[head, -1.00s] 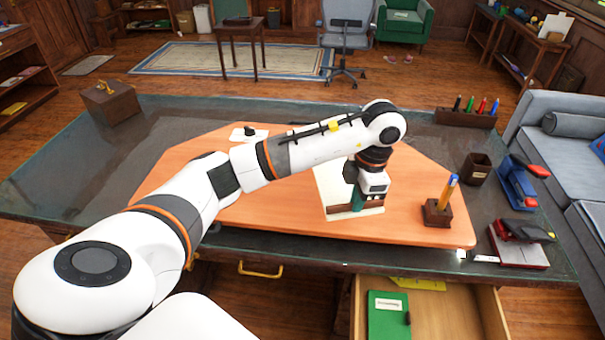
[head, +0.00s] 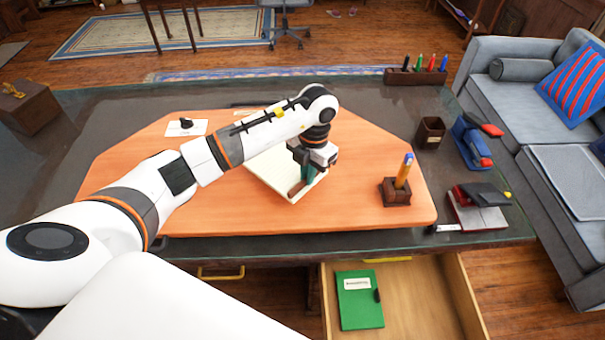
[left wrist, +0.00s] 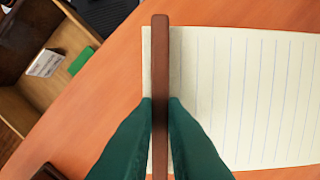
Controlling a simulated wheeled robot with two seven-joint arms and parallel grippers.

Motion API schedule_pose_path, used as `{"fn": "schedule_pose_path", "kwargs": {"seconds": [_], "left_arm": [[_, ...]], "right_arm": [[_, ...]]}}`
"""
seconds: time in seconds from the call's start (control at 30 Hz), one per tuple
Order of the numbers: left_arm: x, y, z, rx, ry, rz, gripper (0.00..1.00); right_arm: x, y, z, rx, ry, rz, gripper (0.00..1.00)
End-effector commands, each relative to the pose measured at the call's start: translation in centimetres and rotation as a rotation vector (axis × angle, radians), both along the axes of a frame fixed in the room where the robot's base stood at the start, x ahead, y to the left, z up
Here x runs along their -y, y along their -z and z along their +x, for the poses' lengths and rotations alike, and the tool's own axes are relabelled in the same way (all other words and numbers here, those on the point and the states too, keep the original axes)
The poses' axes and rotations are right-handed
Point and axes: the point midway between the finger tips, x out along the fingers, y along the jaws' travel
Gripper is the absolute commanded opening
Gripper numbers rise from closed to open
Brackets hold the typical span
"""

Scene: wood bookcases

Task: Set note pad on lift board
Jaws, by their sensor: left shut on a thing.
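The note pad (head: 266,172) is a cream lined pad with a brown bound edge. It lies over the orange lift board (head: 350,215) on the desk, turned askew to the board's front edge. I cannot tell whether it rests on the board or hangs just above it. My left gripper (head: 304,182) points down and is shut on the pad's bound edge. In the left wrist view the green fingers (left wrist: 160,112) pinch the brown strip, with the lined page (left wrist: 250,95) to its right and the board (left wrist: 110,65) beneath. My right gripper is not in view.
A pen holder (head: 396,192) stands on the board's right side, and a white card with a black item (head: 186,127) lies at its back left. A cup (head: 430,132), staplers (head: 473,140) and a pen rack (head: 415,76) stand right. An open drawer (head: 425,300) holds a green notebook (head: 359,300).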

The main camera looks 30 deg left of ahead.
Motion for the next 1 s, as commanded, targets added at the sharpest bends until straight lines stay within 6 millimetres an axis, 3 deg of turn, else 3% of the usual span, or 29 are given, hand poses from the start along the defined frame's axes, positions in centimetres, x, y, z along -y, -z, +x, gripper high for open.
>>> {"fn": "schedule_pose_path", "kwargs": {"seconds": [0.3,0.67,0.7,0.8,1.0], "left_arm": [[0.0,3.5,-0.1,-0.003,-0.001,0.001,0.0],[0.0,4.3,0.0,0.001,0.0,0.001,0.0],[0.0,4.2,0.0,0.0,0.001,0.001,0.15],[0.0,4.1,0.0,0.0,0.001,0.001,0.32],[0.0,4.1,0.0,0.0,0.001,0.001,0.32]], "right_arm": [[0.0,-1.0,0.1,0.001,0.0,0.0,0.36],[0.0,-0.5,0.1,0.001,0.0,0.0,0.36],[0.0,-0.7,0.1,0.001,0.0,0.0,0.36],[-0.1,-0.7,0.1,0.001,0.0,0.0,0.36],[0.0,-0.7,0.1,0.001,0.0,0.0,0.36]]}}
